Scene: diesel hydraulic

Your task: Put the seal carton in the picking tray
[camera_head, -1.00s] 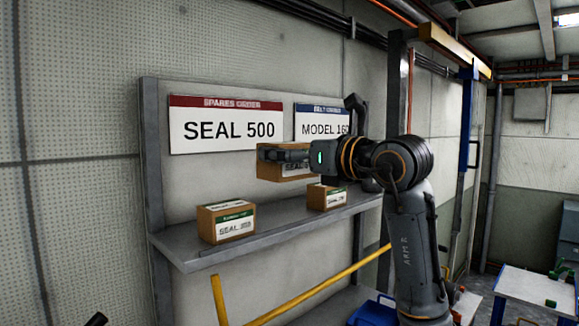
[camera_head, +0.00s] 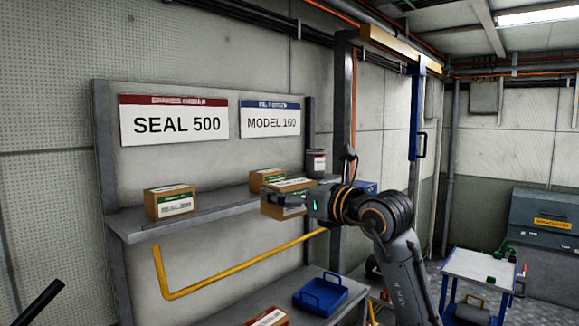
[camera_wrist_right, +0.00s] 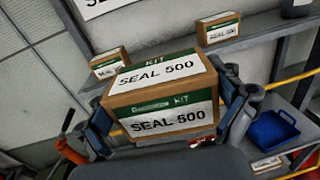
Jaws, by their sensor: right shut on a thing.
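My right gripper (camera_head: 284,200) is shut on the seal carton (camera_head: 290,185), a brown box with a green band. In the right wrist view the carton (camera_wrist_right: 160,93) reads "KIT SEAL 500" and sits between the two fingers. It is held in the air in front of the upper shelf's edge. The picking tray appears to be the blue tray (camera_head: 320,292) with a handle on the lower shelf, below and right of the carton; it also shows in the right wrist view (camera_wrist_right: 273,137). My left gripper is not recognisable in view.
Two similar cartons, one at left (camera_head: 170,202) and one behind the held carton (camera_head: 262,178), stand on the upper shelf (camera_head: 215,203). A dark container (camera_head: 316,163) stands at its right end. A yellow rail (camera_head: 240,266) runs between the shelves. A red-and-white box (camera_head: 268,317) lies near the tray.

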